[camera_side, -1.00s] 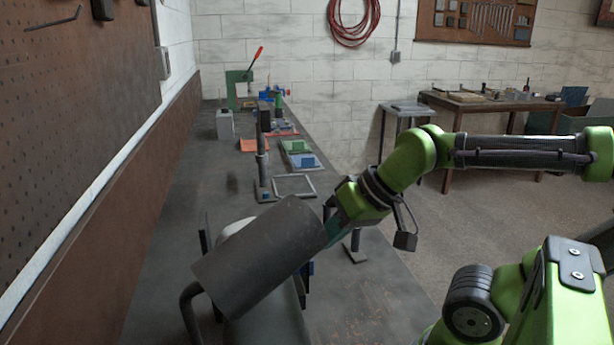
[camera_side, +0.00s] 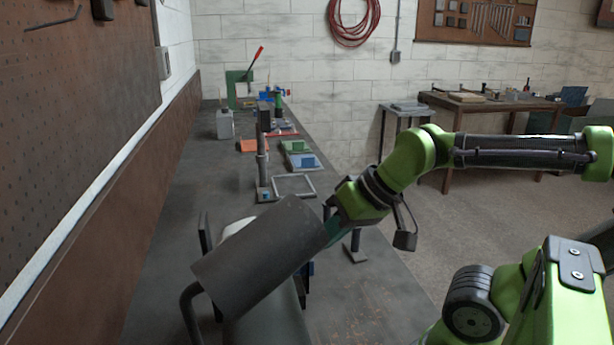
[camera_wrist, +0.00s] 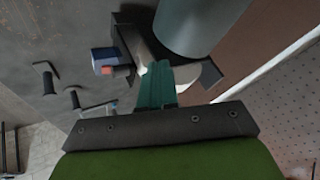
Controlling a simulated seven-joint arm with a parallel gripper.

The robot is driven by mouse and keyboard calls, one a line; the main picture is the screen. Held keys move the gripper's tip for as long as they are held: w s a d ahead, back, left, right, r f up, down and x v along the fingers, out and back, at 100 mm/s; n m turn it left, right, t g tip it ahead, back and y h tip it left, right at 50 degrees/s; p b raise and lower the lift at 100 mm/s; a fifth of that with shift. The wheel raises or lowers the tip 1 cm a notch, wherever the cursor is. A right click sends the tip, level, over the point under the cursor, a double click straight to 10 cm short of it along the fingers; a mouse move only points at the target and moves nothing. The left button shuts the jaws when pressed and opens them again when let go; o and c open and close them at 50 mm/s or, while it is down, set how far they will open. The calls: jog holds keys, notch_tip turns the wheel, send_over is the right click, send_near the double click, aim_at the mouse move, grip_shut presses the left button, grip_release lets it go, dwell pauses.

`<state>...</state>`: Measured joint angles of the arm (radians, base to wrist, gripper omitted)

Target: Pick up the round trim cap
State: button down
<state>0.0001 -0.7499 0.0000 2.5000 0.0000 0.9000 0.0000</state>
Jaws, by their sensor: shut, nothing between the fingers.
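I cannot make out the round trim cap for certain in either view. In the wrist view my gripper (camera_wrist: 158,68) shows as teal fingers, closed together with nothing between them. The tips are close to a pale curved surface (camera_wrist: 152,48) beside a large grey cylinder (camera_wrist: 200,25); contact cannot be told. In the side view the dark grey cylinder (camera_side: 262,256) lies tilted in the foreground and hides my fingertips. Only a teal part of my gripper (camera_side: 334,229) shows at its upper right end.
Dark upright plates (camera_side: 205,236) stand by the cylinder. A blue block (camera_wrist: 105,58) with an orange part is left of my fingers. A post (camera_side: 262,170), an empty square frame (camera_side: 294,186) and coloured trays (camera_side: 301,160) stand farther along the bench. A pegboard wall (camera_side: 70,130) borders the left.

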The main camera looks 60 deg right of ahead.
jog(key=c, duration=1.8)
grip_release()
jog(key=o, duration=1)
jog(key=shift+o, duration=0.2)
jog(key=shift+d, duration=0.1)
jog(key=m+g+h, duration=0.4)
jog(key=m+h, duration=0.1)
send_near(326, 213)
jog(key=x, duration=0.4)
jog(key=d+x, duration=0.1)
jog(key=x, duration=0.1)
jog(key=shift+w+r, duration=0.15)
jog(key=shift+w, duration=0.15)
jog(key=shift+x, duration=2.8)
